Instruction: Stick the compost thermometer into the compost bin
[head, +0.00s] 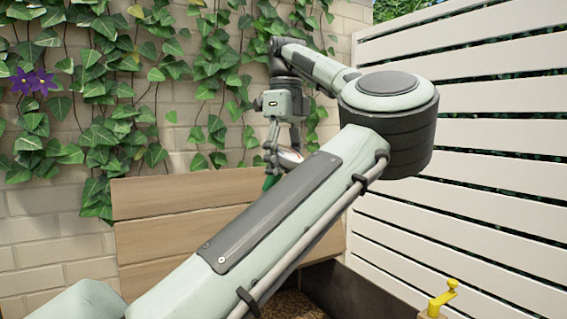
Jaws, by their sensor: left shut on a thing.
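The compost bin (160,197) has horizontal wooden planks at the back and a dark inner side. Brown compost (296,304) shows low in it, partly hidden by my left arm. My left gripper (280,150) hangs pointing down above the bin's back planks in the picture. It is shut on the compost thermometer (291,155), of which only a small pale, round part shows at the fingers. A bit of green shows just below the fingers. The thermometer's lower end is hidden behind my arm, so I cannot tell whether it touches the compost. My right gripper is out of view.
A brick wall (40,235) with ivy (100,110) and a purple flower (34,81) stands behind. A white slatted fence (470,130) closes the right side. A yellow tap-like fitting (441,300) stands at the lower right.

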